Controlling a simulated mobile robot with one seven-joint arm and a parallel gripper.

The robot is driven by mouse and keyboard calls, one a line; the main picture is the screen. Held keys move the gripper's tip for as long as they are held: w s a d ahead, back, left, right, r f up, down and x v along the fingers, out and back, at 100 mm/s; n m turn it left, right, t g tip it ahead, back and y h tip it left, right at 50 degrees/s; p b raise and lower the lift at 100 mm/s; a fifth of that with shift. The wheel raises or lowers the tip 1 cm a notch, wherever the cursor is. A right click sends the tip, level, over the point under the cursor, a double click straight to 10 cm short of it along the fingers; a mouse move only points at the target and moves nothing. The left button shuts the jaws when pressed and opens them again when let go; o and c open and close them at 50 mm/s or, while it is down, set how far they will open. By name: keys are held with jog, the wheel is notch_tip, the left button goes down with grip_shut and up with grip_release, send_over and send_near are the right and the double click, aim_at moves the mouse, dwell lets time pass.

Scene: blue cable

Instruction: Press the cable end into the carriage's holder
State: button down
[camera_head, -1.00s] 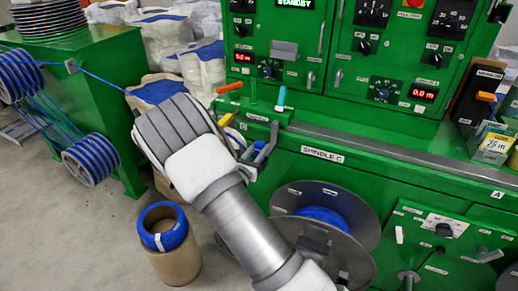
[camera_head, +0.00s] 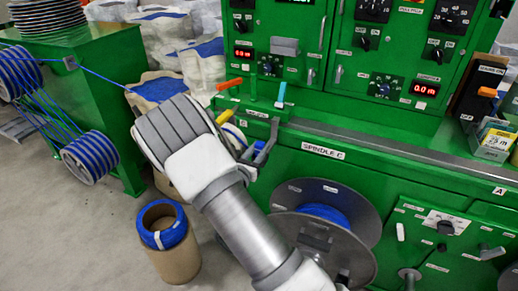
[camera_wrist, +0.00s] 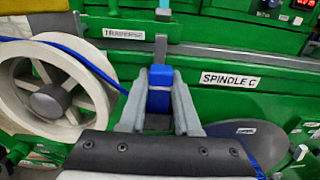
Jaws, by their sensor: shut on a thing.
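My gripper (camera_wrist: 159,105) is shut on a blue piece (camera_wrist: 160,78), which looks like the cable end. The blue cable (camera_wrist: 72,50) comes in from the left of the wrist view and reaches my left finger. A grey upright bar (camera_wrist: 161,48), probably part of the carriage, stands just beyond the blue piece. I cannot tell whether they touch, and no holder opening shows clearly. In the head view my gripper (camera_head: 260,150) is in front of the green rail, under the TRAVERSE label, partly hidden by my wrist.
A white spoked wheel (camera_wrist: 97,105) is close at the left of my gripper. The SPINDLE C reel (camera_head: 360,215) with blue cable is below right. An orange lever (camera_head: 229,84) and a light-blue lever (camera_head: 281,95) rise above the rail. A cardboard drum (camera_head: 178,262) stands on the floor.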

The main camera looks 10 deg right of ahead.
jog(key=c, duration=0.5)
grip_release()
jog(key=shift+c, duration=0.2)
jog(key=p+v, duration=0.1)
jog(key=v, duration=0.7)
dwell(0.5)
dwell(0.3)
